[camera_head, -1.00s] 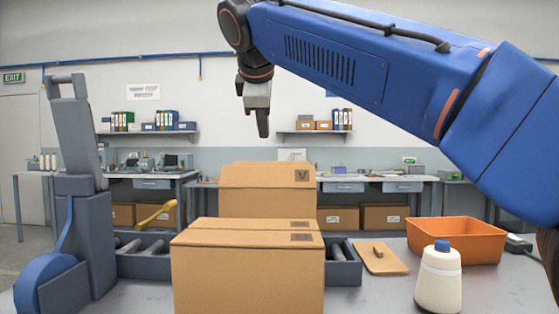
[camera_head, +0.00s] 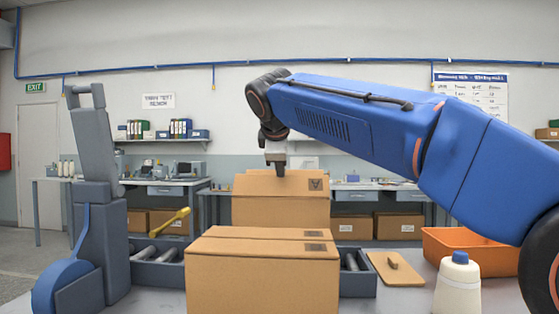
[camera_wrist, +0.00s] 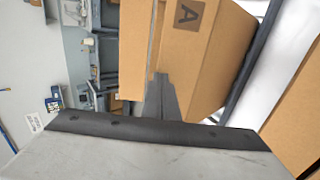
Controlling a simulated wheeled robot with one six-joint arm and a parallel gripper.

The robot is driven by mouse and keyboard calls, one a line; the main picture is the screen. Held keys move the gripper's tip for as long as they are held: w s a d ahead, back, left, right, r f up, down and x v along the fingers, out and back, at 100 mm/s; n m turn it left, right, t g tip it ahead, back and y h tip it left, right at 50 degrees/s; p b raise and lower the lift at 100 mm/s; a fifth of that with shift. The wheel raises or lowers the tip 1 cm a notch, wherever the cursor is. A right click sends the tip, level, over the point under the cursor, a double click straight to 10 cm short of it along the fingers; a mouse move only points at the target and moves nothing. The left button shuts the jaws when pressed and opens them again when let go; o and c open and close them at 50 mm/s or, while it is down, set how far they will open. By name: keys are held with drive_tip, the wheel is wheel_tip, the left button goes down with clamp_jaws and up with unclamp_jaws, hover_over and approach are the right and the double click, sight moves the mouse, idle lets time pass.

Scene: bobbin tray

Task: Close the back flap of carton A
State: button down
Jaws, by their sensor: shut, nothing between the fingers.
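Carton A (camera_head: 280,211) stands behind a nearer carton and bears a dark printed mark at its upper right. In the wrist view its marked panel (camera_wrist: 205,55) shows the letter A. A second cardboard panel (camera_wrist: 135,45), likely the back flap, lies on the far side beyond a narrow gap; its exact angle is unclear. My gripper (camera_head: 280,171) is shut and empty, pointing down at the carton's upper far edge. In the wrist view my gripper (camera_wrist: 160,98) overlaps the gap between the panels. I cannot tell whether it touches cardboard.
A closed carton (camera_head: 262,280) stands in front. Rollers in a grey conveyor (camera_head: 155,275) run behind it. A yellow-handled tool (camera_head: 171,222) is at left. A wooden board (camera_head: 397,269), white bottle (camera_head: 458,290) and orange bin (camera_head: 465,245) stand at right. A grey upright machine (camera_head: 95,200) is at far left.

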sight(281, 181)
drive_tip(key=shift+w+f, duration=0.25)
drive_tip(key=shift+w, duration=0.1)
idle(0.3)
drive_tip(key=shift+w+f+g, duration=0.15)
drive_tip(key=shift+w+g, duration=0.4)
drive_tip(key=shift+g, duration=0.2)
drive_tip(key=shift+w+f+g, duration=0.15)
drive_tip(key=shift+w+g, duration=0.35)
drive_tip(key=shift+g, duration=0.25)
drive_tip(key=shift+w+r+x, duration=0.1)
drive_tip(key=shift+w+x, duration=0.05)
drive_tip(key=shift+x, duration=1)
drive_tip(key=shift+w+r+x, duration=0.15)
drive_tip(key=shift+x, duration=0.95)
drive_tip(key=shift+w+f, duration=0.15)
drive_tip(key=shift+s, duration=0.85)
